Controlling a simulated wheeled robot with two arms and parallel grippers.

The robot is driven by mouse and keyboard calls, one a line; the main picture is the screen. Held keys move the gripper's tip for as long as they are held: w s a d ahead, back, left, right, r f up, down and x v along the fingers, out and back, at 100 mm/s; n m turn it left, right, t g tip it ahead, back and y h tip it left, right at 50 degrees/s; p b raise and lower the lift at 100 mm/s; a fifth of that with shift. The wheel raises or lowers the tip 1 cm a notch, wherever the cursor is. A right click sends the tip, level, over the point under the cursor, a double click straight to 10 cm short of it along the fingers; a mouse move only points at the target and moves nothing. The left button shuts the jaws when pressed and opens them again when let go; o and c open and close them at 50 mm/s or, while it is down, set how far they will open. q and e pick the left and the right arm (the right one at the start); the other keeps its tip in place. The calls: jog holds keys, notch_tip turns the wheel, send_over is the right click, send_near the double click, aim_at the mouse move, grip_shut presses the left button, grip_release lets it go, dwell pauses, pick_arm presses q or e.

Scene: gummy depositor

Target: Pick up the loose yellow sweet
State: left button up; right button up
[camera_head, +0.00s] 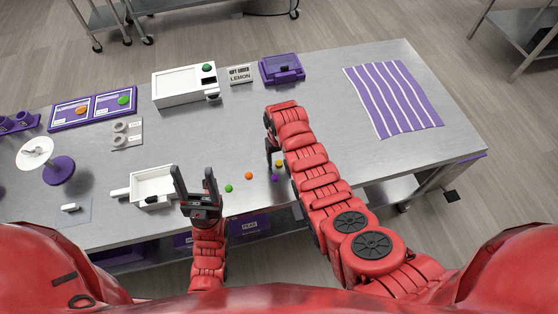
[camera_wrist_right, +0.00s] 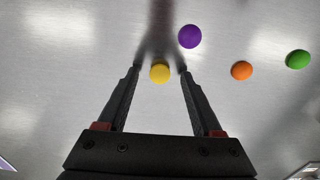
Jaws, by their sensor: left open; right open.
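The loose yellow sweet (camera_head: 279,163) lies on the steel table beside my right arm. In the right wrist view the yellow sweet (camera_wrist_right: 160,72) is between the tips of my right gripper (camera_wrist_right: 158,72), with a gap on each side. That gripper is open and points down; in the head view its right gripper fingers (camera_head: 275,158) are partly hidden by my arm. My left gripper (camera_head: 197,178) is open and empty, pointing up beside the white pan.
A purple sweet (camera_wrist_right: 190,36) lies close to the yellow one. An orange sweet (camera_wrist_right: 241,70) and a green sweet (camera_wrist_right: 298,59) lie further off. A white pan (camera_head: 152,186), a white machine (camera_head: 184,88) and a striped purple cloth (camera_head: 393,98) are on the table.

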jog(key=shift+f, duration=0.2)
grip_shut()
dwell(0.3)
jog(key=shift+r, duration=0.1)
